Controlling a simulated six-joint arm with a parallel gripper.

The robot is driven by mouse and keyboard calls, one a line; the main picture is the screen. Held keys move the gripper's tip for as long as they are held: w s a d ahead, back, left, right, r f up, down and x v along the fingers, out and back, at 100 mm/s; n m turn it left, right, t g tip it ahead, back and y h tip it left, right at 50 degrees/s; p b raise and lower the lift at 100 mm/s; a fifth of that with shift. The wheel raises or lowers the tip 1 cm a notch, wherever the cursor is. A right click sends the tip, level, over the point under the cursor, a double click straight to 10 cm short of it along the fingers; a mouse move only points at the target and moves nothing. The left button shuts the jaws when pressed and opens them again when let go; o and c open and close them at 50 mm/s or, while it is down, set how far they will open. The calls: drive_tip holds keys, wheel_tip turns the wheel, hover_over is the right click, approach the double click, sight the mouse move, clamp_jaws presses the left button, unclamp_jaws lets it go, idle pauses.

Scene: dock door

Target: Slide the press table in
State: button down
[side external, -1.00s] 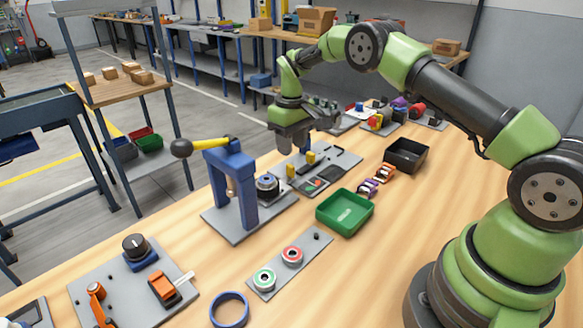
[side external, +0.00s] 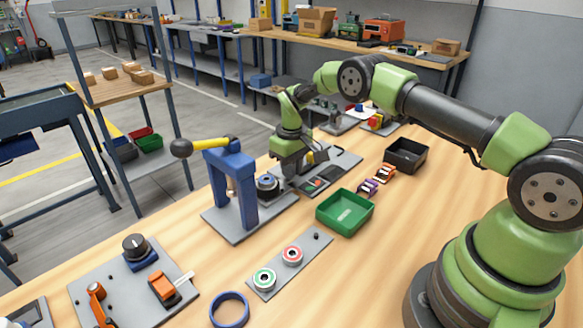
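The press is a blue arch frame (side external: 236,180) with a yellow lever (side external: 211,144) ending in a black knob, standing on a grey base plate (side external: 234,229). A dark round piece with a blue base (side external: 267,186) sits beside the arch on its right, at the plate's far end; I take it to be on the press table. My gripper (side external: 291,173) points down just right of and behind this piece, low over the neighbouring grey plate (side external: 343,160). Its fingers are small and partly merge with the things behind, so their opening and any contact are unclear.
A yellow post (side external: 311,157) stands close to my gripper's right side. A green tray (side external: 344,212) and a black bin (side external: 406,154) lie to the right. A plate with red and green rings (side external: 290,263) lies in front.

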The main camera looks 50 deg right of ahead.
drive_tip(key=shift+a, duration=2.4)
drive_tip(key=c, duration=1.2)
unclamp_jaws()
drive_tip(key=shift+o, duration=0.2)
wheel_tip(320, 180, up, 10)
